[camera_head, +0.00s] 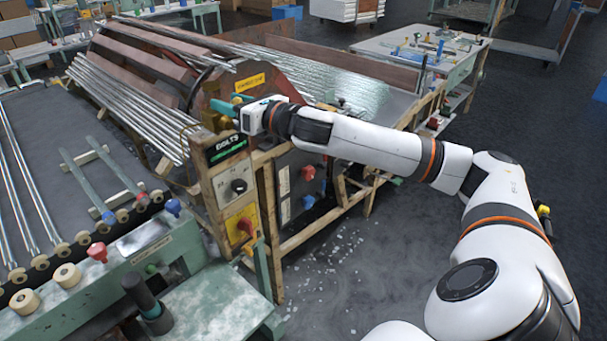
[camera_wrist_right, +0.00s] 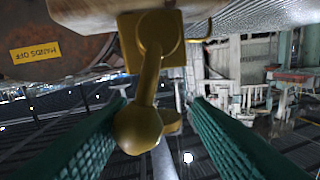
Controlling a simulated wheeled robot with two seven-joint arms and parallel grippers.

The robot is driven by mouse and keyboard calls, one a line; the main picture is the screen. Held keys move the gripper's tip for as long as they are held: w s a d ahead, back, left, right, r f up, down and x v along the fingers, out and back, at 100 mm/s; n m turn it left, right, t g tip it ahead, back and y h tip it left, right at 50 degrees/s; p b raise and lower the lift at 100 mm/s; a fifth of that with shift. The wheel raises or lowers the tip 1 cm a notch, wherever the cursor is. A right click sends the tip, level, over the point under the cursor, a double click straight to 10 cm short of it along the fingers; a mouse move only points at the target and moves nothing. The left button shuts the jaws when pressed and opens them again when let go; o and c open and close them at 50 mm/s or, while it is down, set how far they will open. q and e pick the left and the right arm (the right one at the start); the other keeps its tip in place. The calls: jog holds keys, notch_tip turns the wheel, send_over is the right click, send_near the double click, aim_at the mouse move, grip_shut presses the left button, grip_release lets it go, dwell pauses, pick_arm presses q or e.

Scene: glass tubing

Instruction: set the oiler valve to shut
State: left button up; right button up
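The oiler valve appears to be the yellow-brass fitting with a lever and round knob (camera_wrist_right: 138,125) in the right wrist view. Its square base (camera_wrist_right: 165,32) is at the top, and the lever reaches down from it in the picture. In the head view, the brass part (camera_head: 212,121) shows small at the panel's top, partly hidden by my right gripper (camera_head: 226,104). My right gripper's green ribbed fingers (camera_wrist_right: 157,98) are apart, one on each side of the lever, with gaps visible. My left gripper is not in view.
Metal tubes (camera_head: 130,105) lie to the left. A "HANDS OFF" label (camera_wrist_right: 35,52) is beside the valve. Broken bits litter the floor.

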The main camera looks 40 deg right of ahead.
jog(key=b+v, duration=1.2)
jog(key=w+d+f+m+h+p, duration=0.4)
jog(key=w+d+f+m+p, duration=0.1)
jog(key=w+d+f+m, duration=0.55)
jog(key=d+f+m+g+h+p, duration=0.1)
jog(key=f+m, duration=0.4)
jog(key=f, duration=0.6)
jog(key=s+d+f+m+g+h+p, duration=0.1)
jog(key=f+m, duration=0.4)
jog(key=f, duration=0.7)
jog(key=shift+d+g+h+p, duration=0.3)
jog(key=shift+d+g+p, duration=0.65)
jog(key=shift+d, duration=0.25)
jog(key=shift+r, duration=0.1)
